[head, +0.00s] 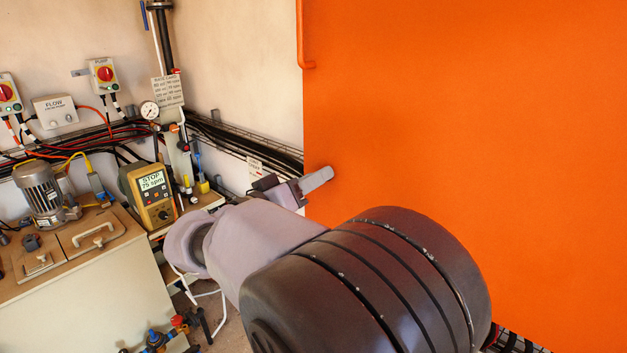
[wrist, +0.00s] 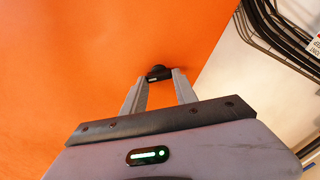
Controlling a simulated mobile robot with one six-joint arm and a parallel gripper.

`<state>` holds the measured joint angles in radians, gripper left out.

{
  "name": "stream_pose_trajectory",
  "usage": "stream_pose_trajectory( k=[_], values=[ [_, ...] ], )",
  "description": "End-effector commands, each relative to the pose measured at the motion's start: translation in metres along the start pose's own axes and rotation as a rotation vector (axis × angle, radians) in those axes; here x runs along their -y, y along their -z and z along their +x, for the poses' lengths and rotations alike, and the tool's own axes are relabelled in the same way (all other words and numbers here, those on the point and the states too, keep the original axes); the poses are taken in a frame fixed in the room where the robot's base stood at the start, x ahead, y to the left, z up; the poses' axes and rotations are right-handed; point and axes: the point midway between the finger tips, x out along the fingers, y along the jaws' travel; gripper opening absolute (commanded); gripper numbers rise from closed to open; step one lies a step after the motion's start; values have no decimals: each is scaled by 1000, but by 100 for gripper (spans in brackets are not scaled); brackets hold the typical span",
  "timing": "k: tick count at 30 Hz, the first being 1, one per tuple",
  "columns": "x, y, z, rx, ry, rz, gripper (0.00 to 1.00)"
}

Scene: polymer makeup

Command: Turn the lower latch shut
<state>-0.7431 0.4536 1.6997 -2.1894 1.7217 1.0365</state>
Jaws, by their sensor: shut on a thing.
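The lower latch (wrist: 158,70) is a small black piece at the right edge of the orange panel (wrist: 100,50) in the wrist view. My gripper (wrist: 162,78) reaches up to it with its two grey fingers on either side, shut on the latch. The latch's exact angle is hard to tell. In the head view my gripper (head: 318,179) shows side-on at the left edge of the orange panel (head: 460,110). There the latch is hidden behind the finger.
An orange handle bar (head: 301,40) runs down the panel's left edge above my gripper. Black cables (head: 245,142) run along the wall behind. At left a bench (head: 85,270) carries a motor (head: 42,192) and a yellow meter (head: 150,192).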

Motion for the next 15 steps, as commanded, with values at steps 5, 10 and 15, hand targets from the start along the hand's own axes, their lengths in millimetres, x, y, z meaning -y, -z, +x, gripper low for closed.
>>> stream_pose_trajectory(
  k=[5, 10, 15],
  values=[
    [0, 1, 0, 1, 0, -166, 0],
    [1, 1, 0, 1, 0, -329, 0],
    [1, 1, 0, 1, 0, -489, 0]
  ],
)
